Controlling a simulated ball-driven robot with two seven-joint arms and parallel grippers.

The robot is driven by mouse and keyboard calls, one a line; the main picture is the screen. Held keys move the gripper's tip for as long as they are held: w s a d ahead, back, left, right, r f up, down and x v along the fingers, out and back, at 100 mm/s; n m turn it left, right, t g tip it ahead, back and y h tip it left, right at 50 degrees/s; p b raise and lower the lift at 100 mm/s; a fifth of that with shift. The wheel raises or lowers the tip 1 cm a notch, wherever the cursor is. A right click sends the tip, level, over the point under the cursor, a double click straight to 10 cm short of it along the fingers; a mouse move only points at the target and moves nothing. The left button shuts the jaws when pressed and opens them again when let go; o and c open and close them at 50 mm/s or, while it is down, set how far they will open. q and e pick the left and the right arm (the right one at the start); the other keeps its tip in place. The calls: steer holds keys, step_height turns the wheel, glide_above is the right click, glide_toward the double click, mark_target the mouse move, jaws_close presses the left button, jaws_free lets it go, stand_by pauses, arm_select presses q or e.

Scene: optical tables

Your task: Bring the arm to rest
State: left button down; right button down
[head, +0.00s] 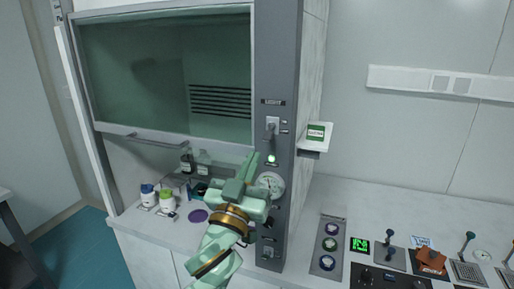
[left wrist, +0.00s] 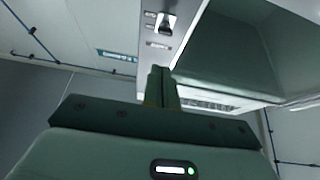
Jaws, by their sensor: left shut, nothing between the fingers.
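My left gripper (head: 247,167) is in the middle of the head view, raised in front of the fume cupboard's grey control post (head: 281,60). In the left wrist view its fingers (left wrist: 161,86) are together with nothing between them. The fingers point up toward the post, where a switch (head: 272,125) and a lit green lamp (head: 271,159) sit. The switch also shows in the left wrist view (left wrist: 166,23). I cannot tell whether the fingers touch the post. My right gripper is not in view.
A round gauge (head: 270,184) is on the post, close beside my arm. A small shelf with a green-labelled box (head: 316,132) juts out to the right. Bottles (head: 147,195) stand under the raised glass sash (head: 160,75). A bench with levers and panels (head: 330,246) fills the lower right.

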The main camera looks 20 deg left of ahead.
arm_select(q)
steer(key=shift+s+f, duration=0.35)
steer(key=shift+s, duration=0.25)
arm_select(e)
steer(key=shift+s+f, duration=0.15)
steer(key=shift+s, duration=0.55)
